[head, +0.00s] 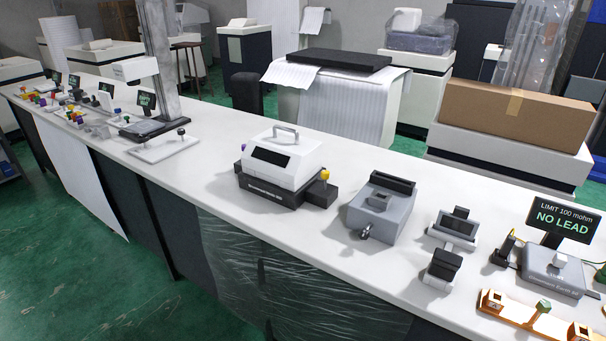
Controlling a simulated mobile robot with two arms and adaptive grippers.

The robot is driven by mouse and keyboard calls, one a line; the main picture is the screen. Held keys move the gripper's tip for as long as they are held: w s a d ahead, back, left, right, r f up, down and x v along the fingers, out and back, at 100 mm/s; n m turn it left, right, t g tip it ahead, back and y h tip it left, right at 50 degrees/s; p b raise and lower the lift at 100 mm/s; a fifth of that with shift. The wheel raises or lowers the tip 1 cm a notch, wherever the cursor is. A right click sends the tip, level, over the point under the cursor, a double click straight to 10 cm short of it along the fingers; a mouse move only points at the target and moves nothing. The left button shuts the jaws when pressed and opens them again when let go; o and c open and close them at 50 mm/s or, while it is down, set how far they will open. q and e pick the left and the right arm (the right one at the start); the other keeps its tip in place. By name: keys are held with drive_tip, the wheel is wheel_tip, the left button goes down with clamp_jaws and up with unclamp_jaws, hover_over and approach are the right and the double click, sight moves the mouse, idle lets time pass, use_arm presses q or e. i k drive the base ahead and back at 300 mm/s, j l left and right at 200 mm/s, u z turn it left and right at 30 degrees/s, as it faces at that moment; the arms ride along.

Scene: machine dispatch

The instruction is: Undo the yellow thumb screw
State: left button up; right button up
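A small yellow knob (325,174), which looks like the yellow thumb screw, sits at the right end of a white machine (283,160) with a grey top handle. The machine stands on a black base (262,190) on the long white bench. The knob is close to the base's right corner, beside the white housing. A small purple knob (243,147) shows at the machine's left end. How far the yellow knob is threaded in is too small to tell. Neither of my grippers is in view.
On the white bench (225,222), a grey device (381,208) stands to the machine's right. Beyond it are small black-and-grey units (455,229), a "NO LEAD" display (563,218) and an orange fixture (535,318). A tall grey stand (157,60) and small coloured parts are at left. Bench around the machine is clear.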

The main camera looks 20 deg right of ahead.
sight(324, 174)
drive_tip(key=i+j+z, duration=0.1)
drive_tip(key=z, duration=0.35)
drive_tip(key=i+j+z, duration=0.15)
drive_tip(key=z, duration=0.3)
drive_tip(key=i+j+z, duration=0.1)
drive_tip(key=z, duration=0.35)
drive_tip(key=j, duration=0.1)
